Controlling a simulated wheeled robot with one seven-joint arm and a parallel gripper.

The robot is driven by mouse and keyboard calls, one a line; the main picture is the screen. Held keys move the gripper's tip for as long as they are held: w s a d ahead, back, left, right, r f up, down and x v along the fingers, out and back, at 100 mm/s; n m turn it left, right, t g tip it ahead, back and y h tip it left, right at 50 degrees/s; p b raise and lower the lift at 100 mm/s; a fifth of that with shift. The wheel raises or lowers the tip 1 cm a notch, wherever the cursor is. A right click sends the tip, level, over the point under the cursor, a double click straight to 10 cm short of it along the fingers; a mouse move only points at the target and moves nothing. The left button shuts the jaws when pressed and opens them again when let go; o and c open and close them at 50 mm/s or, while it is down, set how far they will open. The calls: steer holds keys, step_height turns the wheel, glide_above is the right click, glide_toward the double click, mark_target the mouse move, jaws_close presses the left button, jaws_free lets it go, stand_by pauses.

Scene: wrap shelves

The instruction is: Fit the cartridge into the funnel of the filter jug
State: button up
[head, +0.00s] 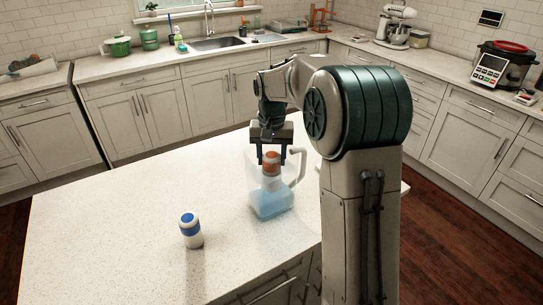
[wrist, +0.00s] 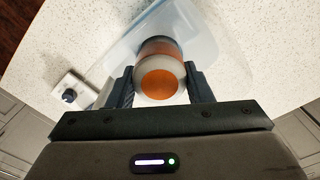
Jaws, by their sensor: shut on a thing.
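A clear filter jug (head: 270,207) with bluish lower part stands on the island counter, its handle on the right. My gripper (head: 271,157) points down at the jug's top and is shut on a white cartridge with orange bands (head: 271,168). In the wrist view my gripper's fingers (wrist: 160,88) flank the cartridge, whose orange end disc (wrist: 160,84) faces the camera. The jug (wrist: 198,35) shows behind it. The cartridge appears upright at the jug's mouth. The funnel is not clearly visible, so I cannot tell whether the cartridge is seated.
A white cartridge with blue bands (head: 190,230) stands on the counter, left of the jug. A pale object with a dark knob (wrist: 70,95) shows left in the wrist view. The island counter (head: 110,225) is otherwise clear on the left. My arm hides its right side.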

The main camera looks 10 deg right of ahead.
steer(key=shift+f, duration=0.15)
steer(key=o, duration=1)
step_height(320, 180, up, 12)
steer(key=s+f+n+t, duration=0.1)
steer(key=s+f, duration=0.2)
steer(key=s, duration=0.6)
steer(key=s+f+n+t, duration=0.1)
steer(key=s+f, duration=0.2)
steer(key=s, duration=0.7)
steer(key=s+f+n+t, duration=0.1)
steer(key=s+f, duration=0.2)
steer(key=s, duration=0.6)
steer(key=shift+s+f, duration=0.1)
steer(key=shift+s, duration=0.15)
